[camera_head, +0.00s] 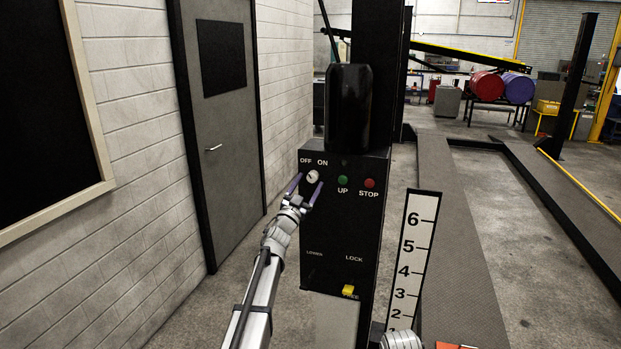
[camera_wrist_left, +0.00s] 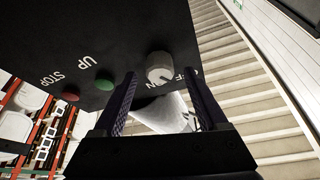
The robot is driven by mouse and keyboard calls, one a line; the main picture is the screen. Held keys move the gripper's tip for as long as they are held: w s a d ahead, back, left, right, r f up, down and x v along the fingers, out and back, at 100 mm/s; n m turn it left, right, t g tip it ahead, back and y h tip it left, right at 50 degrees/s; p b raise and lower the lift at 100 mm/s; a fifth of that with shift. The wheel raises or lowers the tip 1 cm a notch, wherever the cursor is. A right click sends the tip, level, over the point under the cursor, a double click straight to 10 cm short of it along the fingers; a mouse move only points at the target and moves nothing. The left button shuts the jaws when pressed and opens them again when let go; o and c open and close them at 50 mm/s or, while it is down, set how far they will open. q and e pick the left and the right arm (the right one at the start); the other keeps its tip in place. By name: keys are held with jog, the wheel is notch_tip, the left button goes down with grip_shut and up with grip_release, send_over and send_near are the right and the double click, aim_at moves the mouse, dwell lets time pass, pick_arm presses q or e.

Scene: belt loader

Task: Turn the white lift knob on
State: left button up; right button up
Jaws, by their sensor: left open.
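The white lift knob (camera_head: 313,176) sits on the upper left of the black control box (camera_head: 330,240), under the OFF and ON labels. In the left wrist view the knob (camera_wrist_left: 159,68) is just beyond the fingertips, near the middle. My left gripper (camera_head: 304,189) is open in front of the knob, with its two purple fingers on either side of it in the head view. In the left wrist view the fingers (camera_wrist_left: 160,88) stand apart with the knob ahead between them. I cannot tell whether they touch it. My right gripper is not clearly in view.
A green UP button (camera_head: 342,180) and a red STOP button (camera_head: 369,183) are right of the knob. A yellow lever (camera_head: 348,290) is lower on the box. A numbered height scale (camera_head: 412,260) stands to the right. A grey door (camera_head: 215,130) and brick wall are left.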

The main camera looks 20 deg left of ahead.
pick_arm(q)
jog(key=shift+x, duration=0.95)
grip_shut()
